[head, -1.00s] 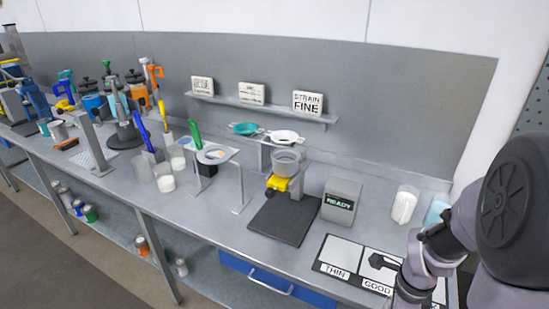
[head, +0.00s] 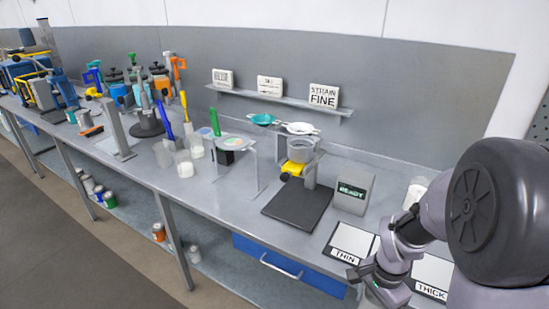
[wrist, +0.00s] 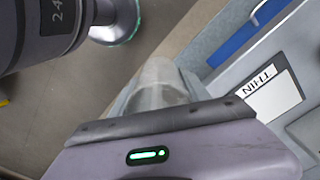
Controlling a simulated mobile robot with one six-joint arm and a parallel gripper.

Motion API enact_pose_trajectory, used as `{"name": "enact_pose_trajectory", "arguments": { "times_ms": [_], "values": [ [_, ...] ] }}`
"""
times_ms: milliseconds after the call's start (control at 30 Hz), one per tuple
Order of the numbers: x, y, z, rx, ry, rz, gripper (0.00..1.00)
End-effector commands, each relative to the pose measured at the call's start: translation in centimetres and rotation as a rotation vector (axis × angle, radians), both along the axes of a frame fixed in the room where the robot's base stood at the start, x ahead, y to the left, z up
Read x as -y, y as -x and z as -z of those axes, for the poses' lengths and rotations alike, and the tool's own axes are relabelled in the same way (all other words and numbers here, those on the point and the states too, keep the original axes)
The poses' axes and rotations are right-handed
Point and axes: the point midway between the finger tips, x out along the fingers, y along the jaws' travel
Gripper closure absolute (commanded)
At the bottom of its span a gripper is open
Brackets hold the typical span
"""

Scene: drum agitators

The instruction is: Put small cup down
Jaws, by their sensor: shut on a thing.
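My gripper (head: 364,284) is low at the front edge of the bench, by the mat with the THIN, GOOD and THICK squares. In the wrist view, a translucent small cup (wrist: 160,88) shows just beyond the dark bar of my gripper, which is shut on it. The cup looks greyish in its lower part; its contents are unclear. My gripper hides the cup in the head view. The THIN square (head: 351,240) lies beside my gripper and also shows in the wrist view (wrist: 272,97).
A READY box (head: 353,193), a dark plate (head: 297,205) and a strainer stand (head: 310,170) are behind. Clear cups (head: 185,168) stand farther left. Another cup (head: 415,192) is partly behind my arm. Bare bench top (head: 225,205) lies left of the dark plate.

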Motion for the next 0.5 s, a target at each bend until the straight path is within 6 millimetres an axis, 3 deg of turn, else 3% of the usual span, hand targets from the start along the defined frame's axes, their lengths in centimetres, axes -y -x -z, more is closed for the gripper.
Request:
{"name": "enact_pose_trajectory", "arguments": {
  "times_ms": [300,500],
  "values": [
    [-7.2,-4.0,2.2,0.001,-0.001,-0.863,0.83],
    [-9.7,-4.9,2.6,0.001,0.0,-1.15,0.83]
  ]
}}
